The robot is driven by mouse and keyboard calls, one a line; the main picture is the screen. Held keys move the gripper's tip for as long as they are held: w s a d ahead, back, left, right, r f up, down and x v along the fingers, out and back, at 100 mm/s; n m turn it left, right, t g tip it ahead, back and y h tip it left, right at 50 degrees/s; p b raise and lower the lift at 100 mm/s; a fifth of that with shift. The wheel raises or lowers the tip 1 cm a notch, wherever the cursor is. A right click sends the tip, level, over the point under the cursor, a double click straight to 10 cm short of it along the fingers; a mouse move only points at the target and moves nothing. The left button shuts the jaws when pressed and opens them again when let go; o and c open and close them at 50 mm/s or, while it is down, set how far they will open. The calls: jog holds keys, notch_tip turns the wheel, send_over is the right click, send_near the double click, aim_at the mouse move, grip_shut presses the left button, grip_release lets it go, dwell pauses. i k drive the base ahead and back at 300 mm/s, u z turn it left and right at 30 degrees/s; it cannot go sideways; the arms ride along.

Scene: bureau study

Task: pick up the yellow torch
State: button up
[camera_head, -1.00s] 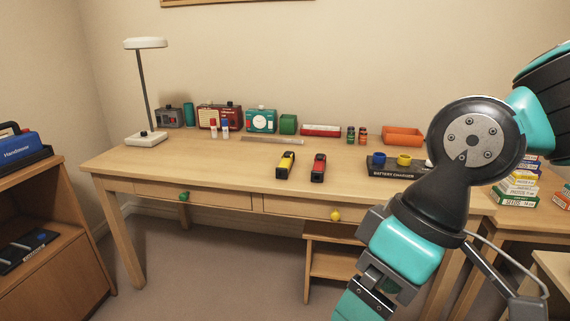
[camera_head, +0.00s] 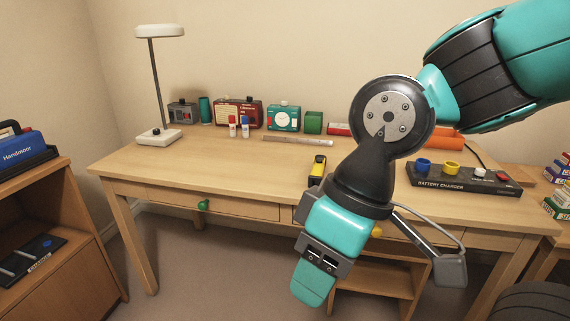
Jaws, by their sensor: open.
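The yellow torch (camera_head: 318,167) lies on the desk (camera_head: 230,165) near its front edge, yellow with black ends. Its near end is close beside my dark arm joint in the picture, and part of it may be covered. My gripper (camera_head: 313,286) points downward in front of the desk's front edge, seen side-on with a teal finger showing. It is open, with nothing seen in it. It appears below and apart from the torch.
A desk lamp (camera_head: 160,90), radios (camera_head: 237,112) and a green box (camera_head: 313,122) stand at the back. A ruler (camera_head: 297,139) lies before them. A battery charger (camera_head: 463,180) with coloured cups sits right. My arm covers the desk's middle right. The left desk front is clear.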

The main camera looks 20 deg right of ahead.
aim_at(316, 176)
jog(key=z, duration=0.2)
jog(key=i, duration=1)
jog(key=z, duration=0.4)
